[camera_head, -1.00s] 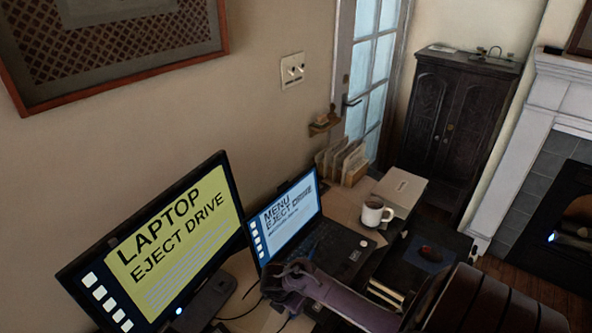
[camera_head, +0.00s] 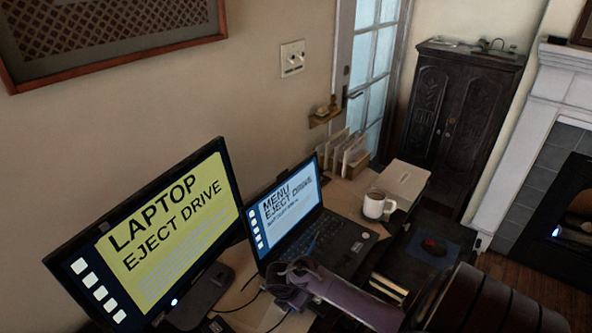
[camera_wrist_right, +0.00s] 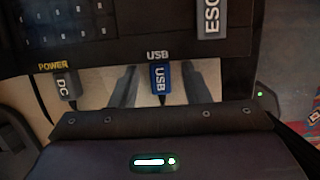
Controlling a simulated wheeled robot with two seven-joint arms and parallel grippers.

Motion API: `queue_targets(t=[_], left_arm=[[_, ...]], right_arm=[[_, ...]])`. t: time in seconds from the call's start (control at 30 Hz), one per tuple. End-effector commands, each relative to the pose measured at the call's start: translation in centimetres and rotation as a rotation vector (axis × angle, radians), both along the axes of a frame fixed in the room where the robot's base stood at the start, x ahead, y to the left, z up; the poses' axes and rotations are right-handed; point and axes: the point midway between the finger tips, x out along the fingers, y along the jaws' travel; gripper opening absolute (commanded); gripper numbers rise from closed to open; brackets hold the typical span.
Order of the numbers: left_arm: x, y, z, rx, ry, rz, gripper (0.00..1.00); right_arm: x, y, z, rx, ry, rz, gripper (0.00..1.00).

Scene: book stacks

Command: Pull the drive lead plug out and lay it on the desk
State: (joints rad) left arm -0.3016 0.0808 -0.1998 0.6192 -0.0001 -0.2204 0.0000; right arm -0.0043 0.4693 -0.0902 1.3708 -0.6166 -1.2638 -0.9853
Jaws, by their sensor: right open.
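The drive lead plug looks to be the blue plug marked USB (camera_wrist_right: 160,80), seated under the USB label at the edge of the laptop (camera_wrist_right: 100,40) in the right wrist view. My right gripper (camera_wrist_right: 157,76) is open, with one finger on each side of this plug and a gap showing on both sides. In the head view the laptop (camera_head: 290,222) stands open on the desk (camera_head: 343,200), and my right gripper (camera_head: 285,288) is at its near edge. The plug is hidden there. My left gripper is not in view.
A dark plug marked DC (camera_wrist_right: 65,88) sits left of the USB plug, under POWER. A monitor (camera_head: 160,245) stands left of the laptop. A white mug (camera_head: 376,205) and a box (camera_head: 403,180) are to its right. Cables lie near the laptop's left front.

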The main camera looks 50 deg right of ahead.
Motion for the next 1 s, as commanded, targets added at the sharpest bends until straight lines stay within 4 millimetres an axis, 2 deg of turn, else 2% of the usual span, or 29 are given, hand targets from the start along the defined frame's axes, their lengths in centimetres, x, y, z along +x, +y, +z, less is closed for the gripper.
queue_targets(t=[1.0], left_arm=[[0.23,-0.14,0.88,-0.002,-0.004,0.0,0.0]], right_arm=[[-0.01,-0.02,0.12,0.0,0.0,0.0,0.42]])
